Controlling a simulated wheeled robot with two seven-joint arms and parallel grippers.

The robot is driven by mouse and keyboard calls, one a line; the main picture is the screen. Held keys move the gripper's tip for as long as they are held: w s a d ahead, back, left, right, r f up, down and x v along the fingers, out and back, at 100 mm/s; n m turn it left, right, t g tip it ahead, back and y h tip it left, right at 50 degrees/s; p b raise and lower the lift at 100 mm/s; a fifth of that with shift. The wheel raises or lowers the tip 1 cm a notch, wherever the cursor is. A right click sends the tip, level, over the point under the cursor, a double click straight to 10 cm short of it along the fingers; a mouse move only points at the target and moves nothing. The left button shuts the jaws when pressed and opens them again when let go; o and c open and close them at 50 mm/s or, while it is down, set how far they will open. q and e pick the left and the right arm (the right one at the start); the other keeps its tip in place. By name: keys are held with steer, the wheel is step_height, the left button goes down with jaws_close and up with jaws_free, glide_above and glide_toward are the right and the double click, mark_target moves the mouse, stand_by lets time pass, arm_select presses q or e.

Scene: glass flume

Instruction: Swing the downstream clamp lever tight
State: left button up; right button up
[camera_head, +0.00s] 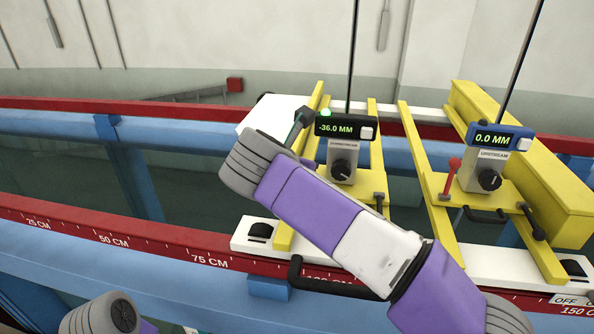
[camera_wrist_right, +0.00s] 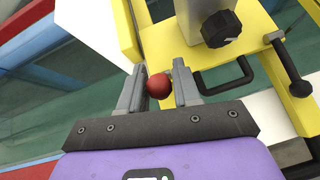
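The downstream carriage (camera_head: 343,154) shows in the head view with a display (camera_head: 340,128) reading -36.0 MM. Its clamp lever is hidden there behind my right arm. In the right wrist view the lever's round red knob (camera_wrist_right: 159,87) sits between the two grey fingers of my right gripper (camera_wrist_right: 159,76). The fingers are close on both sides of the knob; I cannot tell if both touch it. The lever's stalk is hidden. In the head view my right gripper is mostly hidden behind my arm. My left gripper is out of view.
The upstream carriage (camera_head: 484,171) stands to the right, display reading 0.0 MM, with its own red-knobbed lever (camera_head: 453,168). The downstream carriage has a black knob (camera_wrist_right: 221,28) and a black handle (camera_wrist_right: 233,76). A red scaled rail (camera_head: 150,235) runs along the front.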

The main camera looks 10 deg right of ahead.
steer(key=shift+o, duration=0.9)
steer(key=v, duration=0.7)
steer(key=shift+s+a+r, duration=0.15)
steer(key=shift+s, duration=0.1)
steer(key=shift+c, duration=0.4)
